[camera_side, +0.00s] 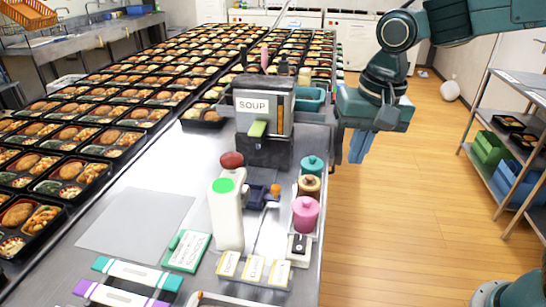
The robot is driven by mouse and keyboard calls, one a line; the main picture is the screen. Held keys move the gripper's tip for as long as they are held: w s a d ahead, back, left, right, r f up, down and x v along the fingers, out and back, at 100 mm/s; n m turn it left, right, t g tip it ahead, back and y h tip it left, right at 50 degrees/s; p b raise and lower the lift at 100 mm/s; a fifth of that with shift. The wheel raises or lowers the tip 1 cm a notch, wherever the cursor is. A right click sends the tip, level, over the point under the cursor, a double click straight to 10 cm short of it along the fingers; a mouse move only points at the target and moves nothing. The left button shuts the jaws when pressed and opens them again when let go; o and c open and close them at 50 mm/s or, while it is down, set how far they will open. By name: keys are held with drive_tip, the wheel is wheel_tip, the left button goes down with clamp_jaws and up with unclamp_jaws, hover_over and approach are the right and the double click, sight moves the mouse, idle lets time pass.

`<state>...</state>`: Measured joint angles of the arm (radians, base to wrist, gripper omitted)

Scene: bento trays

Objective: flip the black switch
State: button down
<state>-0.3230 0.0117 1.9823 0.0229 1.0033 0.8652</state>
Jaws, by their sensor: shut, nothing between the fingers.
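The black switch (298,243) is a small black block on a white base, near the right edge of the steel table, just in front of the pink jar. Which way it is set is too small to tell. My gripper (357,148) hangs at the upper right, beyond the table's right edge over the wooden floor. Its blue fingers point down and are shut with nothing between them. In the picture it is well above and to the right of the switch, and apart from it.
A pink jar (306,214), a brown jar (309,188) and a teal jar (312,165) stand in a row behind the switch. A white bottle (228,220), label cards (254,268) and a soup machine (263,110) are nearby. Bento trays fill the left.

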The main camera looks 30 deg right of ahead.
sight(301, 238)
drive_tip(key=w+a+f+m+g, duration=0.1)
drive_tip(key=w+a+f+m, duration=0.1)
drive_tip(key=w+a+f, duration=0.2)
drive_tip(key=a+f, duration=0.1)
drive_tip(key=a, duration=0.2)
drive_tip(key=shift+w+a+f+m+h, duration=0.15)
drive_tip(key=shift+w+f+m+h, duration=0.15)
drive_tip(key=shift+f, duration=0.05)
wheel_tip(301, 238, down, 14)
idle(0.9)
drive_tip(key=shift+w+g, duration=0.1)
drive_tip(key=shift+g, duration=0.2)
drive_tip(key=shift+f, duration=0.2)
idle(0.4)
drive_tip(key=shift+s+a+r, duration=0.25)
drive_tip(key=shift+s+a, duration=0.1)
drive_tip(key=shift+s, duration=0.15)
